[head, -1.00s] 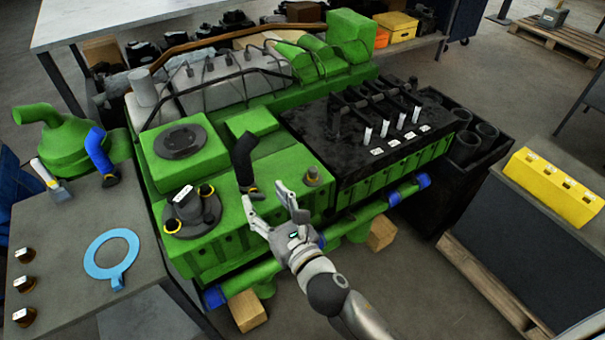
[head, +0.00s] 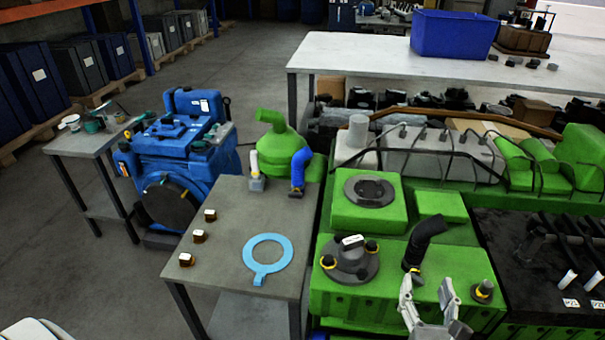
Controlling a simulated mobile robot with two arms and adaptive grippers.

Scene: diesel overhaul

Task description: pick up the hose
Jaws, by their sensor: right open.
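A black bent hose (head: 424,240) stands on the green engine (head: 450,265), with a yellow clamp ring at its lower end. A blue bent hose (head: 299,170) stands on the grey side table (head: 225,245), near its back right corner. My right gripper (head: 427,288) is at the bottom right, in front of the black hose's lower end. Its fingers are spread, with nothing between them, and it appears apart from the hose. My left gripper is not in view.
A blue engine (head: 175,150) stands behind left. A long workbench (head: 350,55) carries a blue bin (head: 453,35). Floor is open at left.

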